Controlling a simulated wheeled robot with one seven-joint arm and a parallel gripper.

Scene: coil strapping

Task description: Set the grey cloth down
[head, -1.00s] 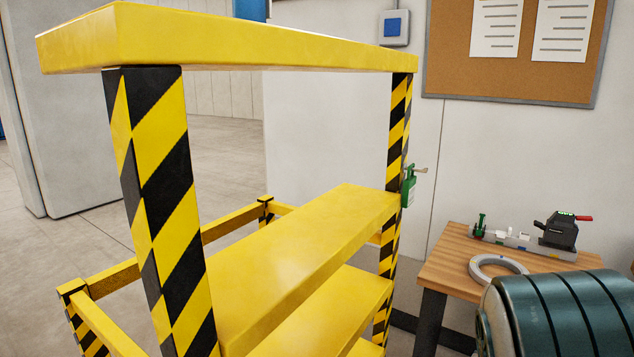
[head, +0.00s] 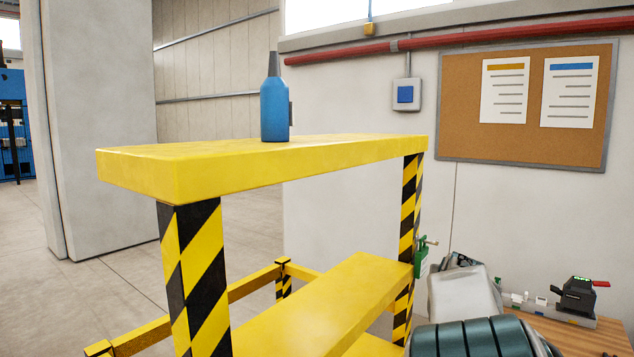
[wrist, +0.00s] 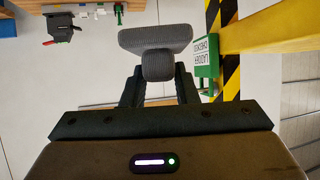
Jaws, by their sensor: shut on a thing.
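The grey cloth (wrist: 155,42) shows in the wrist view as a woven grey piece, wide at the far end with a bulge at the near end. My gripper (wrist: 158,76) is shut on that bulge, one dark finger on each side. The cloth appears held clear of any surface. In the head view I cannot make out the cloth. My grey arm part (head: 463,292) shows there in front of the workbench, right of the ladder post.
A yellow platform ladder (head: 200,160) fills the middle, with a blue bottle (head: 274,108) on top. The wooden workbench (head: 600,338) holds a black tool (head: 577,295).

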